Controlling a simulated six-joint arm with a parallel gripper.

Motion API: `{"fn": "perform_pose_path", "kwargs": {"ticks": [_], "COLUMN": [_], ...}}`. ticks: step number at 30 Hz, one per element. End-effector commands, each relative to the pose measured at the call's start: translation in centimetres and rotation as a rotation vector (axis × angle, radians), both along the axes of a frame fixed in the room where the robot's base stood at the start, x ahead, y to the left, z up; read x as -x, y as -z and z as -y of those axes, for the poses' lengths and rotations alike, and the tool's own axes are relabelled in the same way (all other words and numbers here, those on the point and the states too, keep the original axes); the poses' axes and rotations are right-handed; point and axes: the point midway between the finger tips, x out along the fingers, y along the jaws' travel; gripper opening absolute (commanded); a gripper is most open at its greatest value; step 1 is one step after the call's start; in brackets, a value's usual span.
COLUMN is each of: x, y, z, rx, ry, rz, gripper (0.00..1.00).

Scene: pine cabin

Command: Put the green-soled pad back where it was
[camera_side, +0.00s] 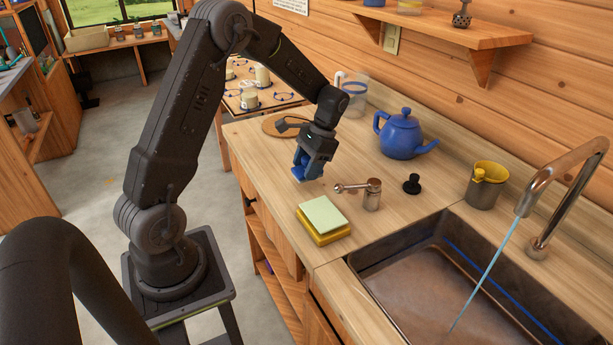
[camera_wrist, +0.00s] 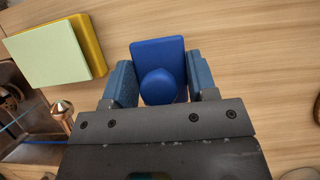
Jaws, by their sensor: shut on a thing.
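My gripper (camera_side: 308,166) is low over the wooden counter and shut on a blue pad (camera_side: 299,174). In the wrist view the pad (camera_wrist: 160,52) is a flat blue rectangle with a round blue knob, between the two fingers of my gripper (camera_wrist: 161,80). Its sole faces away, so its colour is hidden. I cannot tell whether the pad touches the counter. A pale green slab (camera_side: 324,214) lies on a yellow block (camera_side: 323,237) near the counter's front edge. In the wrist view the green slab (camera_wrist: 45,52) is at upper left.
A metal tap-like fitting (camera_side: 371,194) and a small black knobbed tool (camera_side: 412,184) stand near the sink (camera_side: 420,275). Behind are a blue teapot (camera_side: 402,135), a metal cup with yellow (camera_side: 486,184) and a round wooden board (camera_side: 285,125). Water runs from the faucet (camera_side: 560,180).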

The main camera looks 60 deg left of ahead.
Motion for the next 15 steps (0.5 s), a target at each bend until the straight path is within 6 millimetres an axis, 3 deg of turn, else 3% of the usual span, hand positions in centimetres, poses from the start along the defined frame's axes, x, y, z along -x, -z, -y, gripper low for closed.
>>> {"fn": "perform_pose_path", "kwargs": {"ticks": [7,15], "x": [0.1,0.1], "y": [3.3,3.5], "z": [0.0,0.0], "rx": [0.002,0.0], "ry": [-0.001,0.0], "rz": [-0.003,0.0], "gripper": [0.25,0.25]}}
